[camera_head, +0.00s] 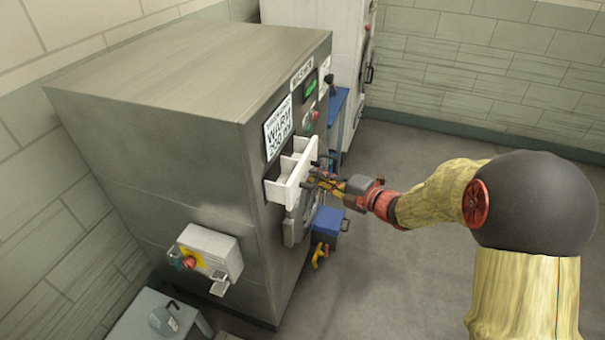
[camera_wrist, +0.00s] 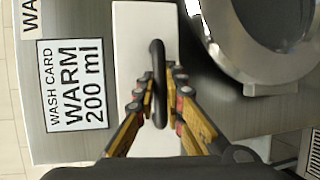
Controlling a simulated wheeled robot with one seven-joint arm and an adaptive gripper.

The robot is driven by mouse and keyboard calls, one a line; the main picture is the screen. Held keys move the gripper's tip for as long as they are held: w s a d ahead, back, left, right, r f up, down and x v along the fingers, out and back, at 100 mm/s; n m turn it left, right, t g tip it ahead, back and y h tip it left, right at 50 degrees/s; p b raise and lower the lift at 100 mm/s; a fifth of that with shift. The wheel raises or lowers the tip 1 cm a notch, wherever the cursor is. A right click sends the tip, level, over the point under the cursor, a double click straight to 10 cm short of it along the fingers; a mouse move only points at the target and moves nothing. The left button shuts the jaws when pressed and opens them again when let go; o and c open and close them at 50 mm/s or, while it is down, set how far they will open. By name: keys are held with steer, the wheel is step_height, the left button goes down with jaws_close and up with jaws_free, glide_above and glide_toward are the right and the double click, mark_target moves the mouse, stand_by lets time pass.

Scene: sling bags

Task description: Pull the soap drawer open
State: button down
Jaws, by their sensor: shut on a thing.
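The white soap drawer (camera_head: 290,178) stands out from the front of the grey washer (camera_head: 190,130), and its open top shows compartments. In the wrist view its white front panel (camera_wrist: 130,30) carries a black bar handle (camera_wrist: 158,60). My gripper (camera_head: 318,183) is at the drawer's front in the head view. In the wrist view my gripper (camera_wrist: 162,88) has its yellow fingers shut on the handle, one on each side. The fingers hide part of the handle and panel.
A wash card (camera_wrist: 75,85) reading "WARM 200 ml" is beside the drawer. The round washer door (camera_wrist: 265,40) is close on the other side. A control box (camera_head: 210,252) juts from the washer's side. A blue box (camera_head: 327,224) stands below. Floor at right is clear.

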steer(key=s+d, duration=0.3)
steer(key=d, duration=0.5)
steer(key=c, duration=1.8)
jaws_free()
steer(key=shift+c, duration=0.2)
steer(key=shift+w, duration=0.1)
steer(key=v, duration=1.2)
